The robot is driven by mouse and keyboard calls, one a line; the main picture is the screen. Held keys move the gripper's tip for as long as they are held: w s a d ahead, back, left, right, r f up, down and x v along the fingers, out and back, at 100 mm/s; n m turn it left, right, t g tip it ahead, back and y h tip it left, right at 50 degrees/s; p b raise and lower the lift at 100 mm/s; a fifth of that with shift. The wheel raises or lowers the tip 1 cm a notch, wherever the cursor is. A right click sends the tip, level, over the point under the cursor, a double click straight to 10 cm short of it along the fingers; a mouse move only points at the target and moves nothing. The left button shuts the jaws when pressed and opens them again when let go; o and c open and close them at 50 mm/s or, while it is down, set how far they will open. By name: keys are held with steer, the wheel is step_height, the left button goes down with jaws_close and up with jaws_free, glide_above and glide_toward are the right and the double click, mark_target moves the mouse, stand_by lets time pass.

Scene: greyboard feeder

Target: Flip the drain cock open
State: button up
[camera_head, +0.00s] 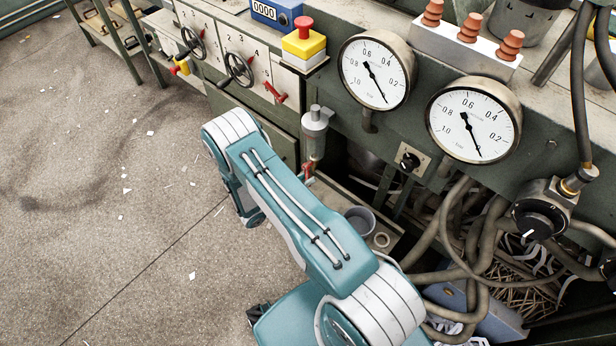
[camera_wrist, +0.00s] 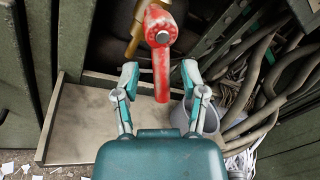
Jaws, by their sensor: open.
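The drain cock has a red lever (camera_wrist: 161,67) on a brass body (camera_wrist: 137,30), in the upper middle of the wrist view. The lever points down the picture from its round pivot. In the head view the red cock (camera_head: 308,171) shows partly, below a grey filter bowl (camera_head: 315,132) and beside my arm. My gripper (camera_wrist: 160,76) is open, with one fingertip on each side of the lever's lower part. Gaps show on both sides, so neither finger appears to touch it. The gripper itself is hidden behind my arm in the head view.
A grey cup (camera_head: 360,220) stands on a shelf below the cock; it also shows in the wrist view (camera_wrist: 207,118). Thick hoses (camera_head: 455,225) crowd the right. The panel carries handwheels (camera_head: 238,68), another red lever (camera_head: 275,92) and gauges (camera_head: 376,72). Open floor lies left.

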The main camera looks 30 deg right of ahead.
steer(key=shift+d, duration=0.5)
steer(key=shift+a, duration=0.1)
jaws_close()
steer(key=shift+w, duration=0.1)
steer(key=shift+m, duration=0.3)
steer(key=shift+w+a+f+m+y, duration=0.15)
steer(key=shift+w+m+y, duration=0.2)
steer(key=shift+m, duration=0.85)
steer(key=shift+w+a+f+m+y, duration=0.1)
steer(key=shift+w+m+y, duration=0.25)
steer(key=shift+m, duration=0.85)
steer(key=shift+w, duration=0.2)
jaws_free()
